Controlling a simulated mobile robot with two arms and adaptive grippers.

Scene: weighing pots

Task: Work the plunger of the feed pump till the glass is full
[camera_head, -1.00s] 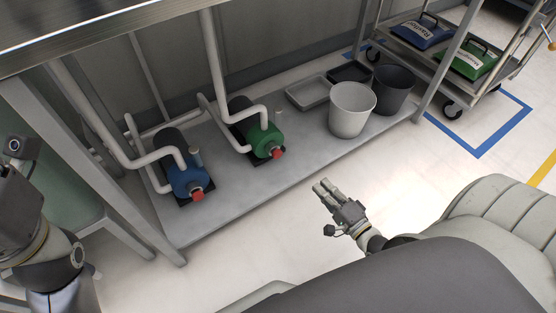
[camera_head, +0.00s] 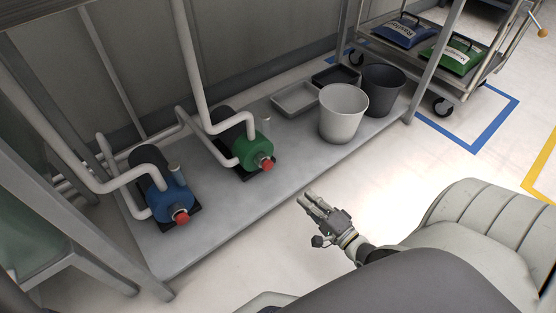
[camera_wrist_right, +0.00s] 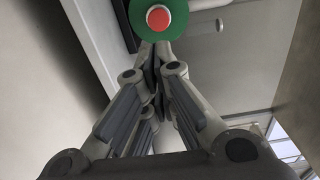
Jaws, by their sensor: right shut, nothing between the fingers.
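A green pump (camera_head: 246,150) with a red plunger knob (camera_head: 267,163) on its front end sits on the low shelf. A blue pump (camera_head: 168,195) with a red knob (camera_head: 181,217) sits to its left on the same shelf. Pipes run up from both. My right gripper (camera_head: 310,199) is in front of the shelf's edge, apart from both pumps, shut and empty. In the right wrist view the closed fingers (camera_wrist_right: 154,50) point toward the green pump (camera_wrist_right: 145,29) and its red knob (camera_wrist_right: 159,18). No glass shows. My left gripper is out of view.
The shelf (camera_head: 222,216) also holds a white bucket (camera_head: 342,115), a dark bucket (camera_head: 383,92), a light tray (camera_head: 295,98) and a dark tray (camera_head: 337,76). A table leg (camera_head: 436,60) stands at right. A cart (camera_head: 490,73) carries blue and green packs.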

